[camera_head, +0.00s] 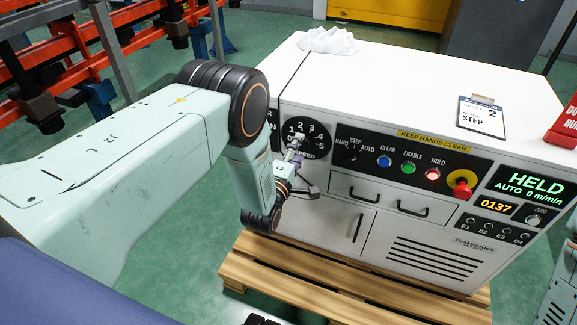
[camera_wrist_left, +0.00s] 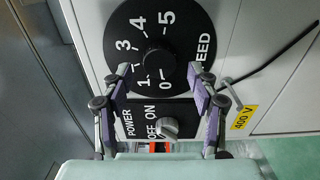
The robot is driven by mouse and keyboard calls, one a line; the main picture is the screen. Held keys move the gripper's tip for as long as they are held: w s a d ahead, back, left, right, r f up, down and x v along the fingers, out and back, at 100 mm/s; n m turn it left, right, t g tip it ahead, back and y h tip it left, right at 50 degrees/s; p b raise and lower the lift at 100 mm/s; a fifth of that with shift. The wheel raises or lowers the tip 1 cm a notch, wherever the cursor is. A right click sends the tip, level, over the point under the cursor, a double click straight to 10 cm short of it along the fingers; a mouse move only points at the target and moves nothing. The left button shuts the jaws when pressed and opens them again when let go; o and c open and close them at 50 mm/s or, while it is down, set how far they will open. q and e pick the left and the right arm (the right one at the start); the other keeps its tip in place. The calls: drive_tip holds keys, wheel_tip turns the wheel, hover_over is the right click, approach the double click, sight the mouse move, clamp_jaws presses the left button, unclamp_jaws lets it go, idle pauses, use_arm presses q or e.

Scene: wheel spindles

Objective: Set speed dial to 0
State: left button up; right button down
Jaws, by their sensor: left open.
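The black speed dial (camera_head: 312,130) with white numbers is on the left of the white machine's front panel, partly hidden by my left gripper. In the left wrist view the dial plate (camera_wrist_left: 190,40) shows numbers from 0 to 5, with a black knob (camera_wrist_left: 159,60) at its middle. The knob's pointer is too dark to read. My left gripper (camera_head: 297,165) is open in front of the panel. Contact with the knob cannot be told.
A power switch (camera_wrist_left: 168,127) sits just below the dial. To its right are the mode knob (camera_head: 352,155), coloured buttons and a red emergency stop (camera_head: 462,183). The display (camera_head: 534,187) reads HELD, AUTO, 0 m/min. Drawer handles (camera_head: 362,194) stick out below.

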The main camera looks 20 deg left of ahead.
use_arm(q)
drive_tip(key=s, duration=1)
drive_tip(key=shift+s+a, duration=0.15)
drive_tip(key=shift+s, duration=0.1)
drive_tip(key=s+a+f+m+g, duration=0.1)
drive_tip(key=s+f+m+g, duration=0.8)
drive_tip(key=s+f+m, duration=0.3)
drive_tip(key=s+a+r+m+g+p, duration=0.1)
drive_tip(key=s+m+g, duration=0.4)
drive_tip(key=s, duration=1.8)
drive_tip(key=r+g, duration=0.1)
drive_tip(key=g, duration=0.3)
drive_tip(key=shift+s+a+r+y, duration=0.2)
drive_tip(key=shift+a+y, duration=0.1)
drive_tip(key=shift+a, duration=0.1)
